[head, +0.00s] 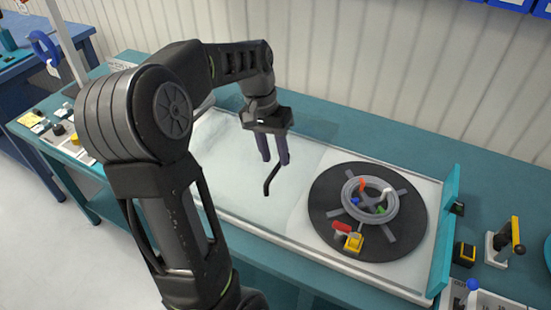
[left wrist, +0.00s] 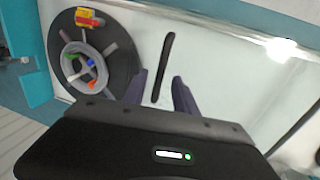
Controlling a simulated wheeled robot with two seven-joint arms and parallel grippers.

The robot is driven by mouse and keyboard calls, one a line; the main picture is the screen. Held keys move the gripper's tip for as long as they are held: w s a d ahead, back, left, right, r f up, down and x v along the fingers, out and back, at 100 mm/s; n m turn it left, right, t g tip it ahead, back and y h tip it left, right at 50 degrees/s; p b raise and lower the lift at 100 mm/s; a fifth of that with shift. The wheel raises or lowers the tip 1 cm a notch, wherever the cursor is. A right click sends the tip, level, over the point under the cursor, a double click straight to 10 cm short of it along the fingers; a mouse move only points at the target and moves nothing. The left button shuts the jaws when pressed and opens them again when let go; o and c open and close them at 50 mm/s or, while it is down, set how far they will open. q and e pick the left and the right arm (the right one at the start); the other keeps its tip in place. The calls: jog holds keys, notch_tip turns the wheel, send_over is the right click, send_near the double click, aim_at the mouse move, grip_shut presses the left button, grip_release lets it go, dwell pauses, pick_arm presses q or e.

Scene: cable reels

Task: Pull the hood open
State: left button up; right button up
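The hood (head: 232,160) looks like a clear, pale panel over the left part of the bench bed; its exact edges are hard to see. Its black bar handle (head: 271,180) stands near the middle, and it also shows in the left wrist view (left wrist: 165,60). My left gripper (head: 275,161) points down at the handle's far end, fingers apart. In the left wrist view the handle lies between the two open fingers (left wrist: 159,79) in the picture. I cannot tell whether they touch it. My right gripper is not in view.
A black turntable (head: 325,215) with a grey reel (head: 347,187) and coloured clips sits right of the handle. A teal end plate (head: 446,230) closes the bed's right end. A yellow-and-black lever (head: 515,235) stands farther right. A ribbed wall (head: 400,75) rises behind.

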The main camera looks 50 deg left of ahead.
pick_arm(q)
jog(key=r, duration=0.4)
jog(key=a+r, duration=0.1)
jog(key=shift+s+r, duration=0.2)
jog(key=shift+r, duration=0.2)
